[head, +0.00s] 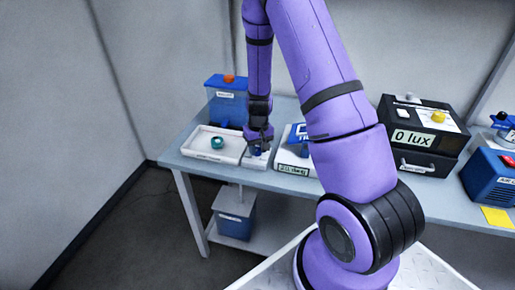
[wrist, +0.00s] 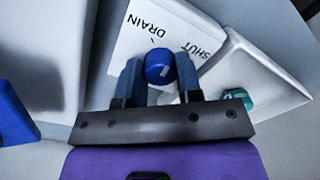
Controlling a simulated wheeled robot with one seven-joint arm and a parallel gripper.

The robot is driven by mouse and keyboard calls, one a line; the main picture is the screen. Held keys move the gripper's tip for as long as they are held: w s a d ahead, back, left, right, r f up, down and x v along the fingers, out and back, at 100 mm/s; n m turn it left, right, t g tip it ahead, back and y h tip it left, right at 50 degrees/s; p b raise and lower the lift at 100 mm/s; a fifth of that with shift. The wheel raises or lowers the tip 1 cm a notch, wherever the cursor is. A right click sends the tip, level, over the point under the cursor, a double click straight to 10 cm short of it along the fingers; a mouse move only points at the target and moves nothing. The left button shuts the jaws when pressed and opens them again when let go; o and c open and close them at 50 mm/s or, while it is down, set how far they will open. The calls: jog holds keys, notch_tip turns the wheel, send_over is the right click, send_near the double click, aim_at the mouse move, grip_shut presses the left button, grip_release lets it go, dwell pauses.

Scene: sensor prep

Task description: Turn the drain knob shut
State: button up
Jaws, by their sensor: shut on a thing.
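The drain knob (wrist: 160,70) is a blue round knob with a pale pointer mark, on a white plate (wrist: 128,50) printed DRAIN and SHUT. In the wrist view the pale mark lies on the knob's lower side, towards my gripper, away from both words. My gripper (wrist: 160,72) has one finger on each side of the knob and is shut on it. In the head view my gripper (head: 260,143) reaches down to the knob at the right end of the white tray (head: 188,150); the knob is mostly hidden there.
A teal round piece (head: 217,143) sits in the tray. A blue tank with an orange knob (head: 228,98) stands behind. A scale (head: 294,160) is close on the right, then a black box reading 0 lux (head: 420,135). A blue bin (head: 235,212) is below the table.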

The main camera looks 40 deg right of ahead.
aim_at(258, 149)
jog(key=m, duration=0.5)
jog(key=shift+m, duration=2.5)
jog(key=o, duration=0.9)
jog(key=shift+o, duration=0.2)
jog(key=shift+r, duration=0.15)
notch_tip(258, 149, up, 10)
jog(key=shift+s+r, duration=0.2)
jog(key=shift+r, duration=0.05)
jog(key=shift+r+t, duration=0.1)
jog(key=shift+t, duration=0.2)
